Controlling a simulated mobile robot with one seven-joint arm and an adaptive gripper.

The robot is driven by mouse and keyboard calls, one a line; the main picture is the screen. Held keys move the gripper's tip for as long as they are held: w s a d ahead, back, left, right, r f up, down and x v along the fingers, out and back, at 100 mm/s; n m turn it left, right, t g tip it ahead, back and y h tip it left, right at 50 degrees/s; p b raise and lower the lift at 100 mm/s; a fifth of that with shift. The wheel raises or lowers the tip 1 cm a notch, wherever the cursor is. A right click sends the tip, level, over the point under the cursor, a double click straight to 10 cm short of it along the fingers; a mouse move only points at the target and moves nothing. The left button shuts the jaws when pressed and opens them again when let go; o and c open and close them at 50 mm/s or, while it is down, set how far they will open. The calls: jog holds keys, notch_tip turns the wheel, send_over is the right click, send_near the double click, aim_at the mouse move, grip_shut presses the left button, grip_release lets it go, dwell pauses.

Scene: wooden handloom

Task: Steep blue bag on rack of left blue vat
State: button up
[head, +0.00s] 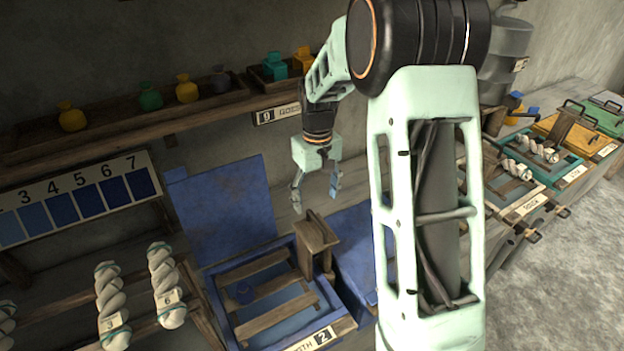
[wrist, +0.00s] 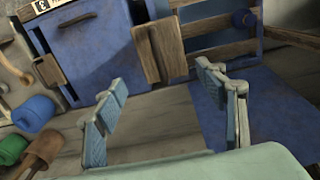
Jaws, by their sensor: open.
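The left blue vat (head: 212,285) stands open, with its blue lid panel (head: 222,205) raised behind it. A slatted wooden rack (head: 277,317) spans the vat. My gripper (head: 316,190) is open and empty above and behind the vat's back right corner, well apart from the bag. In the wrist view its fingers (wrist: 163,80) are spread with nothing between them.
A wooden block-like piece (head: 316,247) stands at the vat's right edge. A second blue vat with a shut lid (wrist: 85,50) lies beside it, marked 3. A shelf (head: 215,110) with several colored bottles runs behind. Twisted white skeins (head: 166,285) hang at the front left.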

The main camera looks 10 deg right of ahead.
aim_at(316, 219)
notch_tip(316, 219, down, 8)
jog(key=b, duration=0.2)
jog(key=shift+f+b, duration=0.25)
jog(key=shift+b, duration=0.05)
jog(key=shift+f+b, duration=0.3)
jog(key=shift+b, duration=0.05)
jog(key=shift+c, duration=0.3)
grip_shut()
